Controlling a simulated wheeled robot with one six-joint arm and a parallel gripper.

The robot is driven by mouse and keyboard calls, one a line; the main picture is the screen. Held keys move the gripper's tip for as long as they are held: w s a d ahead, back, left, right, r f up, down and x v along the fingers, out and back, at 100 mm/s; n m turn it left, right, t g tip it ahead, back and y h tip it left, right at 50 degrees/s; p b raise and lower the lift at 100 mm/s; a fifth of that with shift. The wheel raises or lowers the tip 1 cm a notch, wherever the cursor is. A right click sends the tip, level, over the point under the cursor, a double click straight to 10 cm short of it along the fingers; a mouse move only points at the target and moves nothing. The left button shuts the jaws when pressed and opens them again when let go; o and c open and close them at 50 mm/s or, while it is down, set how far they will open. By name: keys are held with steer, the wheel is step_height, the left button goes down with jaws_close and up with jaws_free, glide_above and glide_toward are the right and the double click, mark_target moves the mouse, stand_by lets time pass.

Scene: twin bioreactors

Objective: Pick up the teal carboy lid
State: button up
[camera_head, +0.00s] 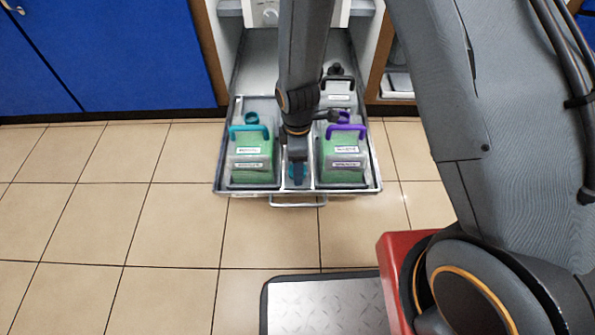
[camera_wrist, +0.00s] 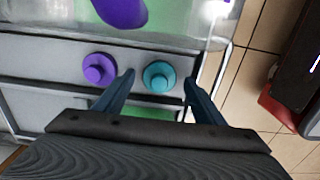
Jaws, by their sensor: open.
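The teal carboy lid (camera_wrist: 159,76) is a small round cap with a raised knob, in the wrist view. It sits on the grey strip between the carboys. My gripper (camera_wrist: 159,84) is open, with one finger on each side of the teal lid. I cannot tell how far above it the fingertips are. A purple lid (camera_wrist: 98,68) sits just left of the left finger. In the head view my gripper (camera_head: 297,178) points down between the two front carboys and mostly hides the lids.
A green carboy with a teal handle (camera_head: 250,133) stands left of my gripper, one with a purple handle (camera_head: 345,131) right. Both stand in a pulled-out metal tray (camera_head: 222,172) with a front handle (camera_head: 298,203). Another carboy with a black handle (camera_head: 338,80) is behind. Tiled floor in front is clear.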

steer(key=shift+f, duration=0.55)
steer(key=shift+c, duration=0.2)
steer(key=c, duration=1)
steer(key=shift+r, duration=0.1)
